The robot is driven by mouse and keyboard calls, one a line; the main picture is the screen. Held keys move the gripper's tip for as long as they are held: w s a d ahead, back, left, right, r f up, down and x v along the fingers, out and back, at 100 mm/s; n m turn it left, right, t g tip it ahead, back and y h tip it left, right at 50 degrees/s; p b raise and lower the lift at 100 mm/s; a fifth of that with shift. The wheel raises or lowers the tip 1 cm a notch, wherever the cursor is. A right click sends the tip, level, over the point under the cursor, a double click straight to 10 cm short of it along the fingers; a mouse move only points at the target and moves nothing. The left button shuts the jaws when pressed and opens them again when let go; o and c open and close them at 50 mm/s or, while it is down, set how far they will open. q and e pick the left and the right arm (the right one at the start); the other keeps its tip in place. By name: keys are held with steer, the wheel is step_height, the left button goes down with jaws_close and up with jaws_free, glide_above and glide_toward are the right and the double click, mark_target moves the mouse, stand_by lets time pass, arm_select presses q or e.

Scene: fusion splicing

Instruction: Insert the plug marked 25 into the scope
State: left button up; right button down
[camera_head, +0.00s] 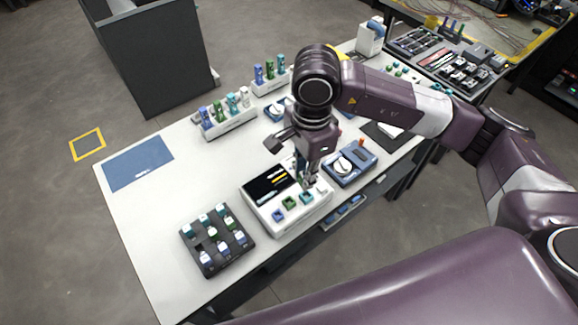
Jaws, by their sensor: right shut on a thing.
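The scope appears to be the white box (258,205) with a dark screen, with blue, green and teal sockets along its front. My right gripper (309,183) points down over the right part of this box, close to the teal socket (306,198). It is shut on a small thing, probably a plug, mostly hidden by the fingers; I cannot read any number. Whether its tip is in a socket or just above cannot be told. A black tray (213,258) with several white, blue and teal plugs lies left of the box. My left gripper is not in view.
A blue-grey device (366,158) with a round white dial stands close right of the scope. White racks (232,125) with coloured cylinders stand at the back. A blue mat (137,163) lies at the left; the white table (165,205) around it is clear.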

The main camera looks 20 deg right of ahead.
steer(key=w+f+m, duration=0.1)
steer(key=f+m, duration=0.1)
steer(key=m, duration=0.3)
steer(key=w+a+f+m+p, duration=0.1)
steer(key=f+m, duration=0.2)
steer(key=m, duration=0.2)
steer(key=w+a+f+m, duration=0.1)
steer(key=f+m, duration=0.1)
steer(key=m, duration=0.4)
steer(key=shift+a+f, duration=0.25)
steer(key=shift+f, duration=0.5)
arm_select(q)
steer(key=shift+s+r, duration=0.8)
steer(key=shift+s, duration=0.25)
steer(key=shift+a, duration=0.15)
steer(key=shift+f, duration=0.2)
arm_select(e)
steer(key=shift+f, duration=0.15)
arm_select(q)
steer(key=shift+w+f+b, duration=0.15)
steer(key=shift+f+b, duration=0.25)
steer(key=shift+b, duration=0.15)
arm_select(e)
steer(key=shift+f, duration=0.35)
